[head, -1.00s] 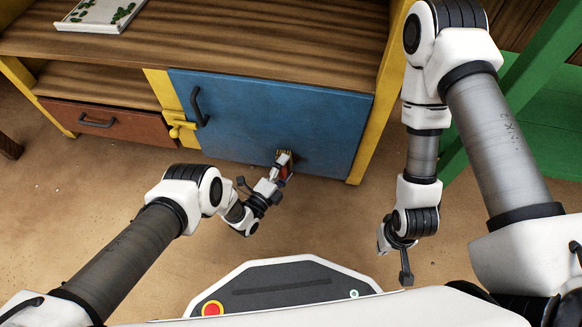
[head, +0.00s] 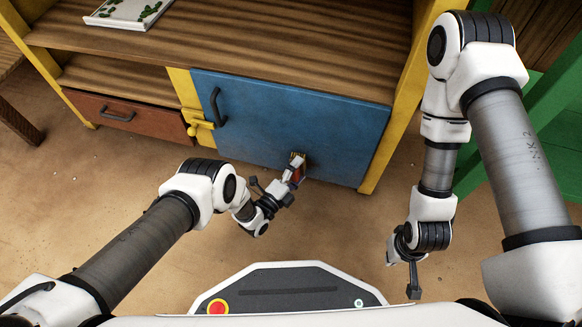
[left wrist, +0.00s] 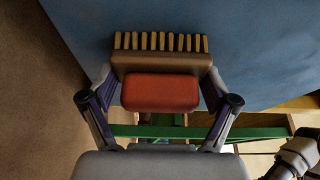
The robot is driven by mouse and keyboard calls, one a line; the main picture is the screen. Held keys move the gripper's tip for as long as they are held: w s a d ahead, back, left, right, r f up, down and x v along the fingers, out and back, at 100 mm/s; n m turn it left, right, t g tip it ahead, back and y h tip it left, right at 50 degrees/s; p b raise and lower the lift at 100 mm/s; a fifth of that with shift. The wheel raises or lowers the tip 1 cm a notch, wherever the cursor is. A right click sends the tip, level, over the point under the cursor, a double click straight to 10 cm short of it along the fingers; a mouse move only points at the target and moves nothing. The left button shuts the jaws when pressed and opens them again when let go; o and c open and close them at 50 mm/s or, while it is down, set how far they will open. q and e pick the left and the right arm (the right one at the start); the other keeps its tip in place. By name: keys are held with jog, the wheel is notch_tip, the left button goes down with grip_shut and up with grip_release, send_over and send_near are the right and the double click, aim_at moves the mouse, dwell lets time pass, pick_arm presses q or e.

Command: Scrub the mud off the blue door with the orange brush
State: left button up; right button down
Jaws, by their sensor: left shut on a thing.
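The blue door (head: 280,115) is the front of a wooden cabinet, with a dark handle at its upper left. My left gripper (head: 292,180) is at the door's lower right part, shut on the orange brush (head: 298,169). In the left wrist view the brush's orange-red grip (left wrist: 160,93) sits between both fingers, with its brown block and pale bristles toward the door. I cannot tell whether the bristles touch it. A faint dark patch shows around the brush; whether it is mud or shadow is unclear. My right gripper (head: 411,275) hangs low at the right; its jaws are unclear.
A yellow latch (head: 201,127) is at the door's left edge. A red-brown drawer (head: 120,111) is left of it. A yellow post (head: 395,120) and green structure bound the right. Floor before the cabinet is clear.

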aim_at(332, 167)
pick_arm(q)
jog(key=shift+s+d+b, duration=0.15)
jog(key=shift+s+d, duration=0.05)
jog(key=shift+d, duration=0.5)
jog(key=shift+s+d+b, duration=0.1)
jog(key=shift+s+d, duration=0.1)
jog(key=shift+d, duration=0.55)
jog(key=shift+s+d+b, duration=0.15)
jog(key=shift+s+d, duration=0.05)
jog(key=shift+d, duration=0.5)
jog(key=d, duration=0.1)
jog(key=s+d+p, duration=0.1)
jog(key=d, duration=0.1)
jog(key=shift+s+r, duration=0.1)
jog(key=shift+s+d, duration=0.1)
jog(key=shift+s, duration=0.05)
jog(key=shift+w+a, duration=0.25)
jog(key=shift+a, duration=0.65)
jog(key=shift+w+a, duration=0.2)
jog(key=shift+a, duration=0.7)
jog(key=w+a, duration=0.3)
jog(key=a, duration=0.4)
jog(key=s+a+p, duration=0.2)
jog(key=s+p, duration=0.1)
jog(key=s, duration=0.2)
jog(key=shift+s, duration=0.4)
